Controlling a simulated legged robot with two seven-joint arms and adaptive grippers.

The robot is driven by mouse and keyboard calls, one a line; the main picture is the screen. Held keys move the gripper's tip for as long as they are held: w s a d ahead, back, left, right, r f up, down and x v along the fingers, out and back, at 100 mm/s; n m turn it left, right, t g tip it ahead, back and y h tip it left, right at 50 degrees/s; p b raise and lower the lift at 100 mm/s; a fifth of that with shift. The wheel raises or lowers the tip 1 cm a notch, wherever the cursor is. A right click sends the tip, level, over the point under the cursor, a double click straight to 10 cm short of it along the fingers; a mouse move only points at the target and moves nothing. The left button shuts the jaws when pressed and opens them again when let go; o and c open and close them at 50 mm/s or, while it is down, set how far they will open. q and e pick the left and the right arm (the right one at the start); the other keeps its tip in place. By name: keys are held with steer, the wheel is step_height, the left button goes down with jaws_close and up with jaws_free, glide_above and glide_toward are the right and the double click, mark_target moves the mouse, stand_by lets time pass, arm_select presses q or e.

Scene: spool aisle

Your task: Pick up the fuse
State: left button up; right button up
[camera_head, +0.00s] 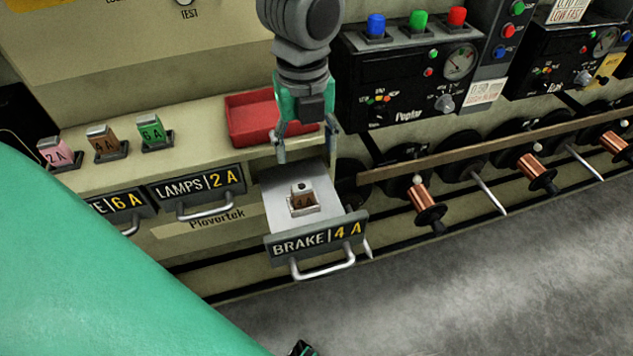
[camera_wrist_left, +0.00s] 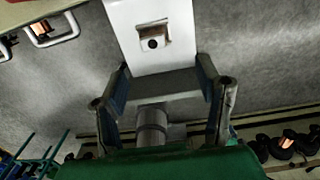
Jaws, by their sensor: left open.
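The open drawer labelled BRAKE 4 A (camera_head: 350,214) sticks out from the bench front. A small brown fuse marked 4A (camera_head: 303,201) sits in a holder on its pale floor, with a dark spot just behind it. The fuse also shows in the left wrist view (camera_wrist_left: 152,43), on the white drawer floor, beyond the fingers. My left gripper (camera_head: 307,146) is open and empty, above the back of the drawer, pointing down and apart from the fuse. Its two spread fingers show in the wrist view (camera_wrist_left: 162,93).
Pink 2A (camera_head: 57,153), brown 4A (camera_head: 104,142) and green 6A (camera_head: 153,132) fuses stand on the bench ledge. A red tray (camera_head: 250,122) lies behind my gripper. The LAMPS 2 A drawer (camera_head: 198,190) is closed. Copper spools (camera_head: 426,201) and a rail are at right.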

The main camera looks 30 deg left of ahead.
mark_target(308, 186)
arm_select(q)
steer(key=a+f, duration=0.1)
steer(key=f, duration=0.1)
steer(key=a+f, duration=0.2)
steer(key=f, duration=0.1)
steer(key=shift+s+f+b, duration=0.1)
steer(key=shift+f+b, duration=0.2)
steer(key=shift+b, duration=0.1)
steer(key=shift+f, duration=0.5)
steer(key=d+f, duration=0.1)
steer(key=f, duration=0.1)
steer(key=d+f+b, duration=0.1)
steer(key=d+f, duration=0.1)
steer(key=shift+a+f, duration=0.15)
steer(key=shift+f, duration=0.05)
steer(key=shift+a+f, duration=0.1)
steer(key=shift+a, duration=0.7)
steer(key=shift+a+f, duration=0.1)
steer(key=shift+a, duration=0.2)
steer(key=shift+c, duration=0.8)
steer(key=shift+a, duration=0.15)
steer(key=c, duration=1.1)
steer(key=shift+s+d, duration=0.1)
steer(key=shift+d, duration=0.85)
steer(key=shift+c, duration=0.2)
steer(key=shift+a, duration=0.1)
arm_select(e)
steer(key=shift+s+a+f, duration=0.1)
steer(key=shift+a+f, duration=0.6)
steer(key=shift+f, duration=0.35)
